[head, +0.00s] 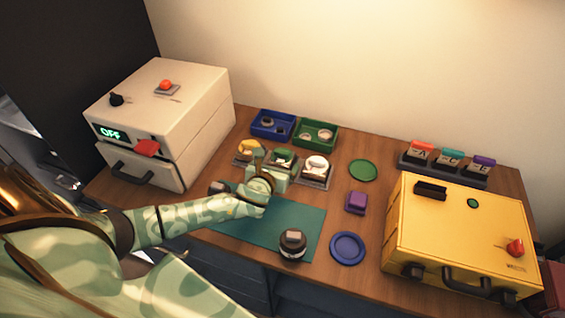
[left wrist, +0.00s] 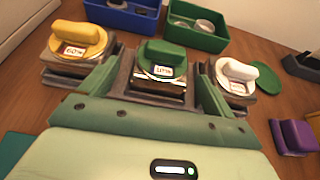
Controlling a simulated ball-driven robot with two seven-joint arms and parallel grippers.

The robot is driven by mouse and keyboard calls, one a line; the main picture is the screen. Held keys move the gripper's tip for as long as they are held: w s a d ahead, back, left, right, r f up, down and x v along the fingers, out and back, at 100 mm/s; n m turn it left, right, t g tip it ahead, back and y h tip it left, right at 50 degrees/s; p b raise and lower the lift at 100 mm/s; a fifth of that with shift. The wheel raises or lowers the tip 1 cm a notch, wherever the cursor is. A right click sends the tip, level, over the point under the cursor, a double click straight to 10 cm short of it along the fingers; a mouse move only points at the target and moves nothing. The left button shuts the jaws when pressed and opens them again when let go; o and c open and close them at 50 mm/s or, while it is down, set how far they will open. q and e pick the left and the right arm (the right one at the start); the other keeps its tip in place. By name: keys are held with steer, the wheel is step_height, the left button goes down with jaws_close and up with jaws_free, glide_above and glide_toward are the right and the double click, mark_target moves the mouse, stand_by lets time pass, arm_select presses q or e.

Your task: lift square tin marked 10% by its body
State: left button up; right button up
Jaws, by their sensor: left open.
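Three square tins with round knobbed lids stand in a row at the mat's back edge. The middle tin (head: 283,163) has a green knob; in the left wrist view this tin (left wrist: 158,88) carries a blurred label that seems to read 10%. The yellow-knobbed tin (left wrist: 75,48), marked 60%, is to its left. The white-knobbed tin (left wrist: 233,80), label unreadable, is to its right. My left gripper (head: 268,177) is open just in front of the middle tin. Its fingers (left wrist: 163,92) lie on either side of that tin's body, contact unclear. My right gripper is out of view.
Blue (head: 272,124) and green (head: 316,134) bins stand behind the tins. A purple block (head: 356,203), green disc (head: 363,170) and blue dish (head: 347,248) lie right. White (head: 160,110) and yellow (head: 450,240) machines flank the table.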

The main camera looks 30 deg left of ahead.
mark_target(281, 158)
arm_select(q)
steer(key=x, duration=0.1)
steer(key=b+x, duration=0.1)
steer(key=x, duration=0.1)
steer(key=b+x, duration=0.1)
steer(key=x, duration=0.1)
steer(key=shift+w+r, duration=0.25)
steer(key=shift+r, duration=0.05)
steer(key=shift+s+r, duration=0.1)
steer(key=shift+r, duration=0.05)
steer(key=c, duration=1.1)
steer(key=shift+o, duration=0.2)
